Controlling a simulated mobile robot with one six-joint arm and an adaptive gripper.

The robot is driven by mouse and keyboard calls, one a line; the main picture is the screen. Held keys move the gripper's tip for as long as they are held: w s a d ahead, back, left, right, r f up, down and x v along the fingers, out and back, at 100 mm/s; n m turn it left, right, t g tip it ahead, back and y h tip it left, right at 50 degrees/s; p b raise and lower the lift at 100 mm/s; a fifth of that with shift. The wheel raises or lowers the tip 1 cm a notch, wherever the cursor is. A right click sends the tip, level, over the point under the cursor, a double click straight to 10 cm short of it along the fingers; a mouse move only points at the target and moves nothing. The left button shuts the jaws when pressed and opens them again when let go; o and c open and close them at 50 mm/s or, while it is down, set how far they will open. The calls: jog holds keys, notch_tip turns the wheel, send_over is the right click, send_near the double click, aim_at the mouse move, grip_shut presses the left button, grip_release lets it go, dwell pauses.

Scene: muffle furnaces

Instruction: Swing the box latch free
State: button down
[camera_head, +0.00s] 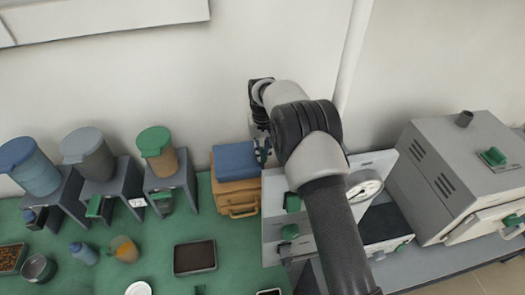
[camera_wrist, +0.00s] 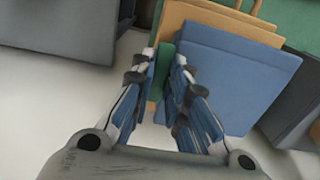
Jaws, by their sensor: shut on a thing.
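A tan box with a blue top (camera_head: 236,160) stands near the back wall in the head view. A handle (camera_head: 240,211) shows on its tan front. In the wrist view its blue panel (camera_wrist: 238,80) and tan edge (camera_wrist: 215,22) lie beside and beyond my fingers. A green piece (camera_wrist: 161,70), which looks like the box latch, shows between the fingers. My gripper (camera_head: 262,152) is at the right edge of the blue top; in the wrist view (camera_wrist: 160,78) its fingers are shut on the green piece. The exact contact is partly hidden by the fingers.
A grey furnace (camera_head: 455,175) stands at the right. A pale panel with green knobs (camera_head: 280,215) stands close right of the box, partly behind my arm. Several lidded containers on grey stands (camera_head: 120,190) are at the left. A dark tray (camera_head: 195,257) lies on the green mat (camera_head: 150,272).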

jog(key=c, duration=1.6)
grip_release()
jog(key=shift+o, duration=0.2)
notch_tip(320, 180, up, 12)
